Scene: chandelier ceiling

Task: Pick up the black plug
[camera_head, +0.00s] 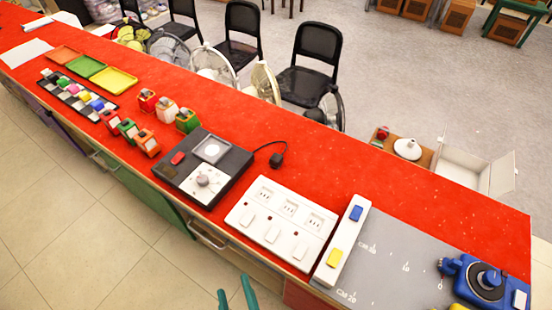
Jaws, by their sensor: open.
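The black plug (277,160) lies on the red counter (330,150) near the middle of the picture. A thin black cord runs from it to a dark grey box (207,168) with a red switch and a white dial, just to its left. My gripper (238,294) shows as two teal fingertips at the bottom edge. They are apart with nothing between them. It is in front of the counter's near edge, well away from the plug. The rest of the gripper is out of the picture.
A white socket panel (282,222) lies in front of the plug, and a white switch strip (342,240) stands to its right. Small red and green blocks stand left of the grey box. A blue device (484,280) sits at far right. Counter behind the plug is clear.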

